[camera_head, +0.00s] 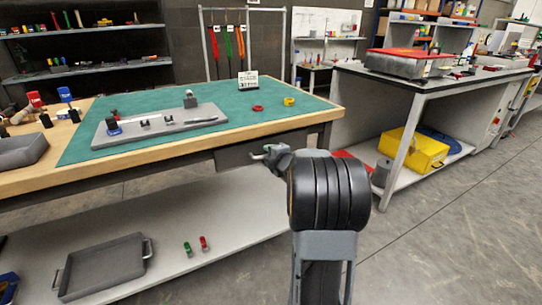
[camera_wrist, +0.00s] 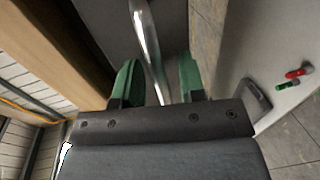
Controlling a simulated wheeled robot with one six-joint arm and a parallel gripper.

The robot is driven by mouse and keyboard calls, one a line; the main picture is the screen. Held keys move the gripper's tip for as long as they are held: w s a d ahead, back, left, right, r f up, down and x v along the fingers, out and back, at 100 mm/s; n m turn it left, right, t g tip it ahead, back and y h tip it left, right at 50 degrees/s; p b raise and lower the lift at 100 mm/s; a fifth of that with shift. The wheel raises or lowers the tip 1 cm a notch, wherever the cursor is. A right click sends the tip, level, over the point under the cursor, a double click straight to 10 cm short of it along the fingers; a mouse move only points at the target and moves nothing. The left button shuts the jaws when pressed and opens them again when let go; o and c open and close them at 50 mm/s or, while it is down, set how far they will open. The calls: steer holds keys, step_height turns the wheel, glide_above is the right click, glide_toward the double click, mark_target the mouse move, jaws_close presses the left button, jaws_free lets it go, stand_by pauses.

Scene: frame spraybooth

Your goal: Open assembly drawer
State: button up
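The assembly drawer (camera_head: 236,157) is a dark grey front under the right end of the wooden workbench. It looks shut, flush under the top. Its shiny metal bar handle (camera_wrist: 151,48) shows in the wrist view, running between my two green-padded fingers. My gripper (camera_wrist: 158,82) is open around the handle, with a visible gap on each side of the bar. In the head view my gripper (camera_head: 261,156) is at the drawer front, and my wrist hides part of the drawer's right side.
The workbench top has a green mat (camera_head: 240,112) with a grey fixture plate (camera_head: 160,124). A lower shelf holds a grey tray (camera_head: 102,268) and small green and red items (camera_head: 196,245). A second table (camera_head: 440,80) stands to the right; the floor between is clear.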

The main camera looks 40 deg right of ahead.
steer(key=shift+c, duration=0.4)
jaws_close()
